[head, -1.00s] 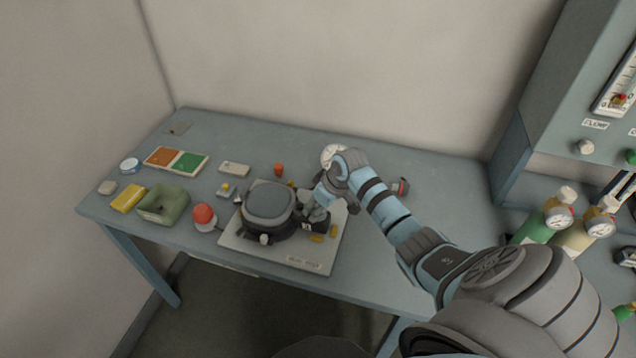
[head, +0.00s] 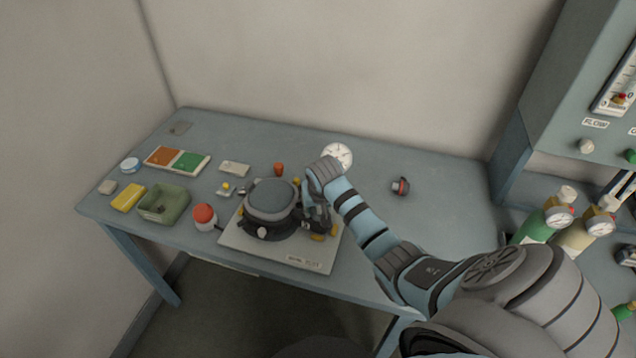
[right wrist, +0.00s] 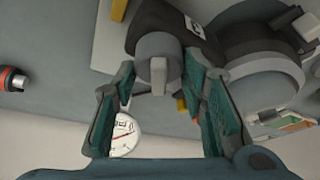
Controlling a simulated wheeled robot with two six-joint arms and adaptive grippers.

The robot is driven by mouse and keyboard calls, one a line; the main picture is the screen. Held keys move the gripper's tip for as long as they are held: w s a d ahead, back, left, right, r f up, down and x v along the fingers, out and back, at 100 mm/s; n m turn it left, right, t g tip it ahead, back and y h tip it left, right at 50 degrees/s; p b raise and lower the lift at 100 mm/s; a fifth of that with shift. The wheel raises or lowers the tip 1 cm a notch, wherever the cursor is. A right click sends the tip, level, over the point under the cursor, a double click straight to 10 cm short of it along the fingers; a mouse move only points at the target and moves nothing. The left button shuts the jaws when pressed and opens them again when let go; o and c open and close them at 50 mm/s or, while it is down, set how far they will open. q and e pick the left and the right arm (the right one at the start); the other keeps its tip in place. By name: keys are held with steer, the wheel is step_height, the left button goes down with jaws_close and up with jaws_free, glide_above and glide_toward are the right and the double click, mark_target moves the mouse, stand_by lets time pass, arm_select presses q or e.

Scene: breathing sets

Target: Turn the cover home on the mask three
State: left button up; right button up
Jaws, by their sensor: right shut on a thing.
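The mask (head: 271,198), dark with a grey rounded top, sits on a pale labelled plate (head: 240,247). It also shows in the right wrist view (right wrist: 262,75). A grey round cover (right wrist: 157,45) with a pale raised tab is against a dark side part of the mask; how far it is seated cannot be told. My right gripper (head: 312,217) is at the right side of the mask, its fingers on both sides of the cover in the right wrist view (right wrist: 161,80), shut on it. My arm partly hides the contact in the head view. My left gripper is out of view.
A round gauge (head: 338,155) lies behind my right wrist, and a small red-and-dark fitting (head: 400,187) right of it. A red-topped jar (head: 204,217), green tray (head: 164,203) and yellow block (head: 128,198) are at left. The table's right part is mostly clear.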

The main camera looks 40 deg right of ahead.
steer(key=o, duration=1)
steer(key=shift+d, duration=0.1)
steer(key=shift+o, duration=0.2)
steer(key=shift+r, duration=0.15)
steer(key=v, duration=1.2)
steer(key=s+a+f+n+y, duration=0.1)
steer(key=s+a+f+n, duration=0.35)
steer(key=s, duration=0.75)
steer(key=s+a+f+n, duration=0.2)
steer(key=s+a+f, duration=0.45)
steer(key=s, duration=0.45)
step_height(320, 180, down, 24)
steer(key=s+d+g+b, duration=0.2)
steer(key=b, duration=0.1)
steer(key=s+f+b, duration=0.3)
steer(key=s+f, duration=1.1)
steer(key=f, duration=0.1)
steer(key=shift+s+d+g, duration=0.15)
steer(key=shift+d+g, duration=0.25)
steer(key=shift+d, duration=0.05)
